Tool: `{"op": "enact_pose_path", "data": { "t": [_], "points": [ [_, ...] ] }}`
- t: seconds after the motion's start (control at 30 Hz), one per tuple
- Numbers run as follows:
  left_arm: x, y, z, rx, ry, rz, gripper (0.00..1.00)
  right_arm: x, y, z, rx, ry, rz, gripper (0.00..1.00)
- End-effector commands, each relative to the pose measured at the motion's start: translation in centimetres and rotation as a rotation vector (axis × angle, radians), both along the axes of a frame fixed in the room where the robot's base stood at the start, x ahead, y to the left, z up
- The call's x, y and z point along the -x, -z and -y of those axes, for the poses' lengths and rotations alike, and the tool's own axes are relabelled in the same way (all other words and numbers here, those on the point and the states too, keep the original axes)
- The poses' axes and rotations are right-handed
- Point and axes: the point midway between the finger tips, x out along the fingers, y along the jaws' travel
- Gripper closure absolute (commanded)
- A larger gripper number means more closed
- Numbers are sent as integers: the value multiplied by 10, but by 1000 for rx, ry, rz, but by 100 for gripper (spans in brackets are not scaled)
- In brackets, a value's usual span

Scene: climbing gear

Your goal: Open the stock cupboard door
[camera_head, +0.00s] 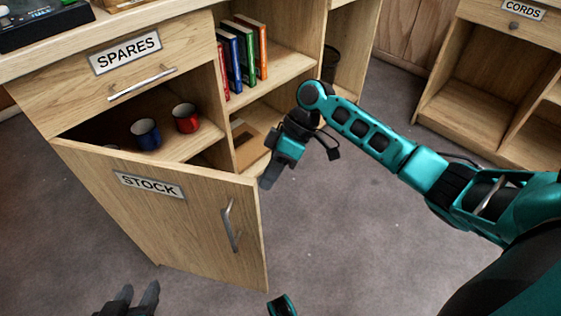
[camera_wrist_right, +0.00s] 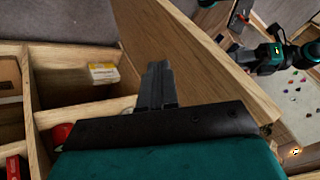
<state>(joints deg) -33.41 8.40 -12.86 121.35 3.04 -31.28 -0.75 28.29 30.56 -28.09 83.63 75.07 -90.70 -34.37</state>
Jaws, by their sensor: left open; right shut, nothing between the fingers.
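The wooden stock cupboard door (camera_head: 195,225) stands swung partly open, with its STOCK label (camera_head: 149,185) and metal bar handle (camera_head: 229,226) on the outer face. My right gripper (camera_head: 267,183) is shut and empty beside the door's top free corner, on the inner side. In the right wrist view its closed fingers (camera_wrist_right: 157,75) point along the door's inner face (camera_wrist_right: 195,60); I cannot tell whether they touch it. My left gripper (camera_head: 139,293) is open and empty at the bottom edge, in front of the door and apart from the handle.
Inside the cupboard are a blue mug (camera_head: 146,134) and a red mug (camera_head: 186,118). The SPARES drawer (camera_head: 130,70) above is shut. Books (camera_head: 244,52) stand on the shelf to the right. Grey floor (camera_head: 340,230) right of the door is clear. A CORDS cabinet (camera_head: 490,90) stands at the far right.

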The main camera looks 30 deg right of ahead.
Motion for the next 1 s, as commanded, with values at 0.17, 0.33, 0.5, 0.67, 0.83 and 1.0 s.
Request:
{"op": "enact_pose_path", "data": {
  "t": [0.17,0.33,0.5,0.67,0.83,1.0],
  "points": [
    [-2,0,5,8,9,5,57,13,17,-20,-1,-2,0,100],
    [-2,1,7,13,9,5,57,27,16,-31,0,1,-1,100],
    [-2,2,7,14,10,5,57,33,16,-35,1,2,0,100],
    [-3,1,7,13,9,5,57,34,15,-36,1,3,-1,100],
    [-3,1,6,12,7,6,57,33,15,-36,1,3,-1,100],
    [-4,-3,5,11,5,10,57,35,14,-39,0,6,-2,100]
  ]
}}
